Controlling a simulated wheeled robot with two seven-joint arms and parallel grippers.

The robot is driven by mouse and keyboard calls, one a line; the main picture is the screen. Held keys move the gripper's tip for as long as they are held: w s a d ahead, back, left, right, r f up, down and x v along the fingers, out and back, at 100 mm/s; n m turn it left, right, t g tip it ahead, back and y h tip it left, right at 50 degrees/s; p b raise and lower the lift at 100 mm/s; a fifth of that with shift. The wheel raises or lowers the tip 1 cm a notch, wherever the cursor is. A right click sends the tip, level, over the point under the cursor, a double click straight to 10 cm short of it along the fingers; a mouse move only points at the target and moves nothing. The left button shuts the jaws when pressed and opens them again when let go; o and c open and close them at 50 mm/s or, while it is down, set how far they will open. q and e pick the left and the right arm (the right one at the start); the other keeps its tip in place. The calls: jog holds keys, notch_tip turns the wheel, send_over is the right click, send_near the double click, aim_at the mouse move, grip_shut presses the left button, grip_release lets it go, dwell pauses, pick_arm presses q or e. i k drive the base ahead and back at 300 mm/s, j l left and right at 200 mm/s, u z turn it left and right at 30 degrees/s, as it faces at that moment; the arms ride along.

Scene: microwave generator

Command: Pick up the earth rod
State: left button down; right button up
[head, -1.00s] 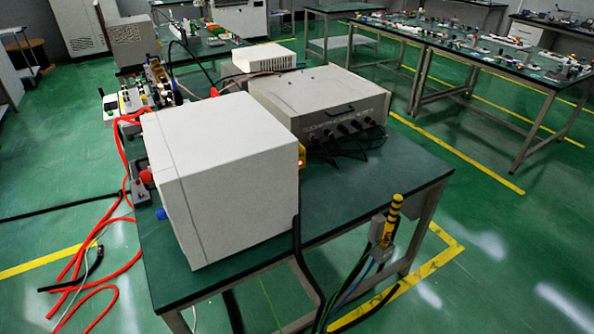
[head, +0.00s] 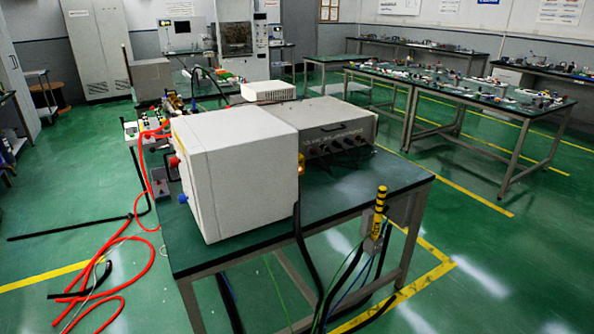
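A yellow-and-black banded rod (head: 380,207), which looks like the earth rod, stands upright in a grey holder (head: 372,245) at the right front side of the green-topped table (head: 335,203). Black, green and blue cables (head: 345,285) run down from around the holder. Whether the rod's lower end is inside the holder is too small to tell. Neither of my grippers is in view.
Red cables (head: 120,265) lie on the floor at left. Workbenches (head: 460,90) stand at the back right. Green floor is open at right.

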aim_at(382, 191)
jog(key=l+u, duration=0.25)
jog(key=l, duration=0.6)
jog(key=l+u, duration=0.25)
jog(key=l, duration=0.6)
jog(key=k, duration=0.05)
